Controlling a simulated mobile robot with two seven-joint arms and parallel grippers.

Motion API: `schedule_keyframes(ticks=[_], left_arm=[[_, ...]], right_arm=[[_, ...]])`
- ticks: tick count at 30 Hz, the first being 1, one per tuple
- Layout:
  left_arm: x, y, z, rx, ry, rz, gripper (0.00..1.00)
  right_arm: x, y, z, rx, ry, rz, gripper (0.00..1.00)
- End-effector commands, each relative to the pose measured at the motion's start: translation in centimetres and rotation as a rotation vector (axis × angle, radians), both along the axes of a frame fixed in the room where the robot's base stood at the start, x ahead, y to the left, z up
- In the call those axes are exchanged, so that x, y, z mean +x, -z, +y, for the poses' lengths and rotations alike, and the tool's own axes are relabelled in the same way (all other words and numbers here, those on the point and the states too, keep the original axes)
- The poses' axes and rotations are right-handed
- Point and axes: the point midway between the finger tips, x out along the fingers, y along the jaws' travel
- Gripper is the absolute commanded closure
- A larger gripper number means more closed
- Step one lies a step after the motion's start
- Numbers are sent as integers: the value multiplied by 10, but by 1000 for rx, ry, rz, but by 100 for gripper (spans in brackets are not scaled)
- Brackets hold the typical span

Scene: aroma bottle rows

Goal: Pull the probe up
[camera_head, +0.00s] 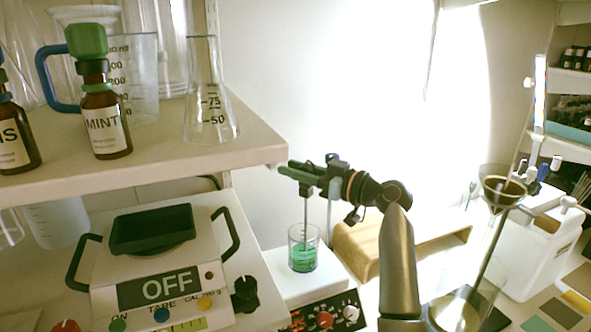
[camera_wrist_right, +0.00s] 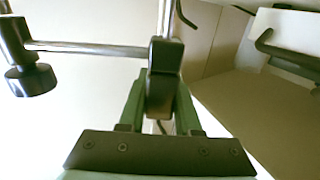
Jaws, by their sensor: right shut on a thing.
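The probe (camera_head: 305,210) is a thin upright rod whose lower end is in a glass beaker (camera_head: 303,262) of green liquid. Beside it stands a grey stand rod (camera_head: 329,212). My right gripper (camera_head: 308,172) is above the beaker, at the top of the probe and stand. In the right wrist view, its green fingers (camera_wrist_right: 160,105) are shut on a dark clamp block (camera_wrist_right: 166,58). From this block a grey cross bar (camera_wrist_right: 95,48) runs left to a dark cylindrical holder (camera_wrist_right: 30,82). My left gripper is not in view.
The beaker stands on a white hotplate (camera_head: 300,288) with knobs. A scale (camera_head: 160,285) reading OFF is at left, below a shelf (camera_head: 230,155) with bottles and glassware. A wooden stand (camera_head: 365,245), a funnel (camera_head: 503,190) and a white container (camera_head: 535,255) are at right.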

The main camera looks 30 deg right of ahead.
Motion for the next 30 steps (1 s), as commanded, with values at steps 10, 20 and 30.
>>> schedule_keyframes(ticks=[10, 20, 30], left_arm=[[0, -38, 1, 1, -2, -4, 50], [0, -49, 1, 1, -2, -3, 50], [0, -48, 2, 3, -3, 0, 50]], right_arm=[[0, -72, 0, -5, 0, -5, 100], [0, -102, 0, 2, 2, -5, 100], [0, -103, -1, 3, 3, -10, 54]])
